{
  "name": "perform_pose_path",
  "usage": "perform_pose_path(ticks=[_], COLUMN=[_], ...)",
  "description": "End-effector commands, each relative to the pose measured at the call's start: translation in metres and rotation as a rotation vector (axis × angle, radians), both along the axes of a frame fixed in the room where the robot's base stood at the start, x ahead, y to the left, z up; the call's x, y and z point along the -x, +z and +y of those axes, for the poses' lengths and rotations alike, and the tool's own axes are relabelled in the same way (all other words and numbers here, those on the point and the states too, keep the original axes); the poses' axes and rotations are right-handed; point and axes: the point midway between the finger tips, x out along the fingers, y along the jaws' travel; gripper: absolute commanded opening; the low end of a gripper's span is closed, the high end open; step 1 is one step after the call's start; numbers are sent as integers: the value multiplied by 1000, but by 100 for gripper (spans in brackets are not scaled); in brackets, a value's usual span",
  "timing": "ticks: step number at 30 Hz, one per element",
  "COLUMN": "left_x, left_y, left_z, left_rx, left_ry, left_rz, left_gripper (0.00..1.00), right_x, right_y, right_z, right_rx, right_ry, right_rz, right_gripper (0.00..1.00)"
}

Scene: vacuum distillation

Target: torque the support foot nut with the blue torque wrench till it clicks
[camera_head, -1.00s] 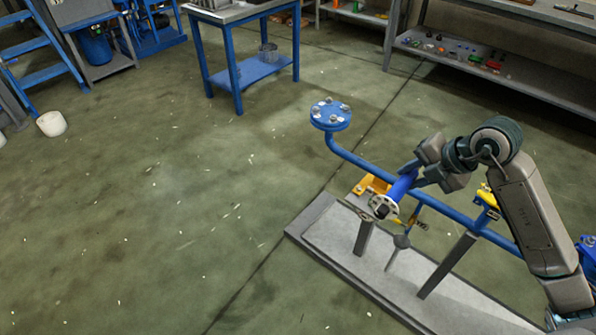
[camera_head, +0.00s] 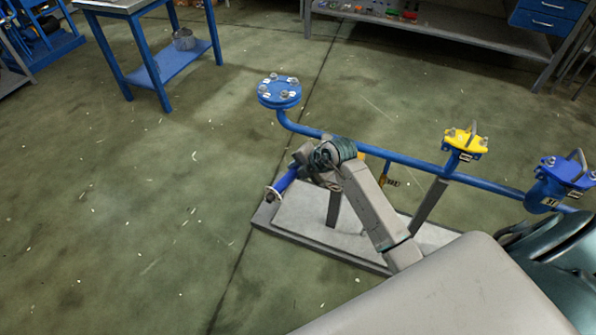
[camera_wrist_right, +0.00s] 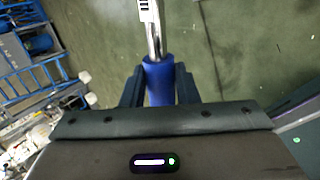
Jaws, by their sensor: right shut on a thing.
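The blue torque wrench handle (camera_head: 285,181) juts down-left from my right gripper (camera_head: 299,169) in the head view, beside the blue pipe and above the left end of the grey base. A pale round end shows at its lower tip. In the right wrist view the blue handle (camera_wrist_right: 158,84) lies between the two fingers of my right gripper (camera_wrist_right: 158,92), which is shut on it. A chrome shaft (camera_wrist_right: 153,42) runs up from it to a pale marked part at the top edge. The support foot nut cannot be made out. My left gripper is not in view.
The blue pipe (camera_head: 405,160) has a round bolted flange (camera_head: 279,92) at its left end and a yellow clamp (camera_head: 465,143) further right. It stands on grey posts over a base (camera_head: 300,229). A blue table (camera_head: 153,62) stands behind. Floor at left is clear.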

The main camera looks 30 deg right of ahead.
Motion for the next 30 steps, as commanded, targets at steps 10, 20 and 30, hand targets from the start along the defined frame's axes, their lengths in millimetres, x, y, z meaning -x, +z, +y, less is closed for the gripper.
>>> perform_pose_path(ticks=[10,20,30], left_x=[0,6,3], left_y=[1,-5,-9], left_z=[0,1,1], left_rx=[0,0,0], left_ry=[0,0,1], left_rz=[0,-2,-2], left_gripper=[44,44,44], right_x=[-1,0,0], right_y=[1,2,-10], right_z=[1,2,3], right_rx=[-1,0,2], right_ry=[0,-2,-4], right_rz=[-6,-6,-6], right_gripper=[0,0,0])
